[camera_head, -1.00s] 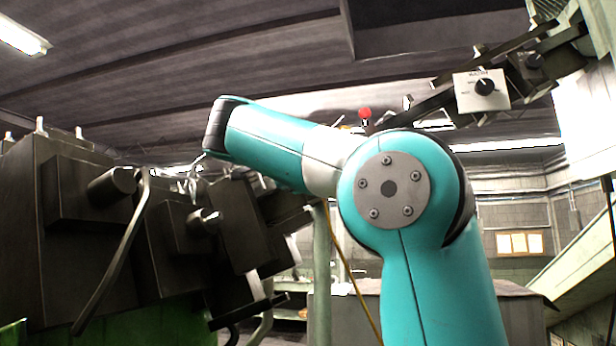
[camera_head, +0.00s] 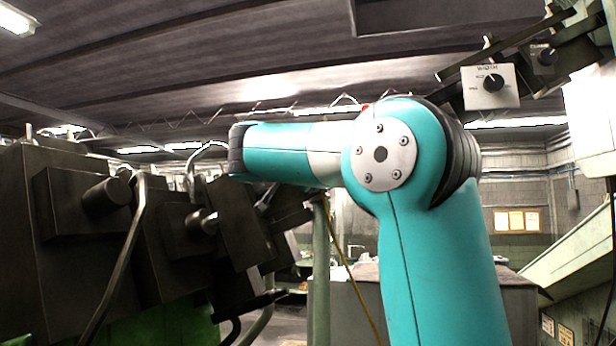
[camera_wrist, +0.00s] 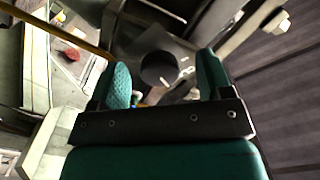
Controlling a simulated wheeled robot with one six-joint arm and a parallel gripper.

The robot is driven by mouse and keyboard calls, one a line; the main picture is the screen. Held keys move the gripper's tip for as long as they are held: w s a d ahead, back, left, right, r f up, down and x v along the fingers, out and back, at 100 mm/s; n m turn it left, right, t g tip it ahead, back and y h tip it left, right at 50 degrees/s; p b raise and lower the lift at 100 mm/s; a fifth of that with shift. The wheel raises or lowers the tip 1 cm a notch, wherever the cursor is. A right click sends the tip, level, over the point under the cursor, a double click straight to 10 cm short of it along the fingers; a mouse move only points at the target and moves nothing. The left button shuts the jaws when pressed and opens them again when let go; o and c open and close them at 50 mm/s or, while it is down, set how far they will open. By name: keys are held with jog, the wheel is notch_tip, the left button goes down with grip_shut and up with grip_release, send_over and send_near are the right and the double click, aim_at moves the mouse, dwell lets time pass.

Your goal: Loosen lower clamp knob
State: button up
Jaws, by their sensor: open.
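In the wrist view a dark round knob (camera_wrist: 160,69) sits on a dark block beyond my fingertips. My gripper (camera_wrist: 164,60) is open, with one green finger to each side of the knob in the picture. Nothing shows between the fingers as held, and I cannot tell how far the tips are from the knob. In the head view my gripper is hidden behind my teal arm and the machine. I cannot tell which of the machine's knobs the wrist view shows.
In the head view the dark bolt former (camera_head: 55,235) fills the left, with cylindrical parts (camera_head: 107,197) and a bent rod (camera_head: 122,265). A control panel (camera_head: 491,86) with a dial hangs at upper right. In the wrist view a yellow rod (camera_wrist: 62,32) crosses upper left.

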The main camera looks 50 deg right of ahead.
jog(key=c, duration=1.3)
jog(key=m+b, duration=0.7)
jog(key=shift+m, duration=0.4)
jog(key=o, duration=1.3)
jog(key=b+v, duration=0.1)
jog(key=v, duration=0.7)
jog(key=shift+b, duration=0.3)
